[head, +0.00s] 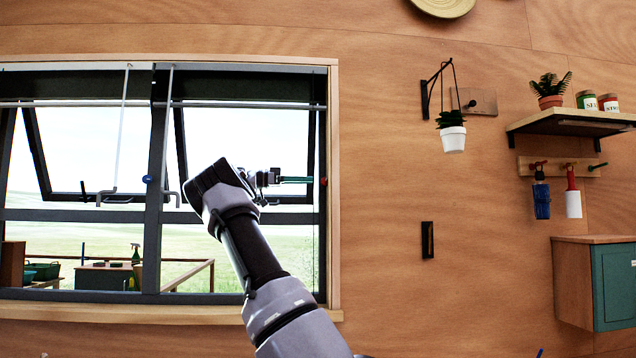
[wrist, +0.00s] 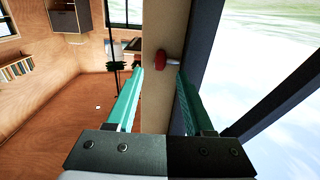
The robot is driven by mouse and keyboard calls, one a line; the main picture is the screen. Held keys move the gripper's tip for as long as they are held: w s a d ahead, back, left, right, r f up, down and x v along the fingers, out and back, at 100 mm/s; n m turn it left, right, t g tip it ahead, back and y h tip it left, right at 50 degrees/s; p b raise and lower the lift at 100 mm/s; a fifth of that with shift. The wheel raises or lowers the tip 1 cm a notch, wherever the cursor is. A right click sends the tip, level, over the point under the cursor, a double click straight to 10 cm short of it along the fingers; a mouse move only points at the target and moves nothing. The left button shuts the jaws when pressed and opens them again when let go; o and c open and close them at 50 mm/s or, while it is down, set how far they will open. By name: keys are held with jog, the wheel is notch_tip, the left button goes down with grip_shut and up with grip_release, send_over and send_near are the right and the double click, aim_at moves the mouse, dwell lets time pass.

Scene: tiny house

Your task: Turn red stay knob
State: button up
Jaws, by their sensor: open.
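The red stay knob (head: 323,181) is on the right side of the window frame in the head view. In the wrist view the red knob (wrist: 169,63) sits on the frame, ahead of and between the two green fingers. My gripper (head: 297,180) points right toward the knob with a small gap in the head view. In the wrist view my gripper (wrist: 160,75) is open and empty, with its fingers apart on either side of the knob's line. I see no contact with the knob.
A blue knob (head: 147,179) is on the window's middle post. Open window panes (head: 62,150) and hanging rods (head: 122,130) lie left of my arm. A hanging potted plant (head: 452,138) and a shelf (head: 570,122) are on the wall at right.

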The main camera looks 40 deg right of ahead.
jog(key=shift+x, duration=2.3)
grip_shut()
jog(key=shift+w+f+h, duration=0.1)
jog(key=shift+f+h, duration=0.1)
jog(key=shift+h, duration=0.6)
grip_release()
jog(key=shift+g, duration=0.4)
jog(key=v, duration=1)
jog(key=shift+w+a, duration=0.2)
jog(key=shift+a, duration=0.2)
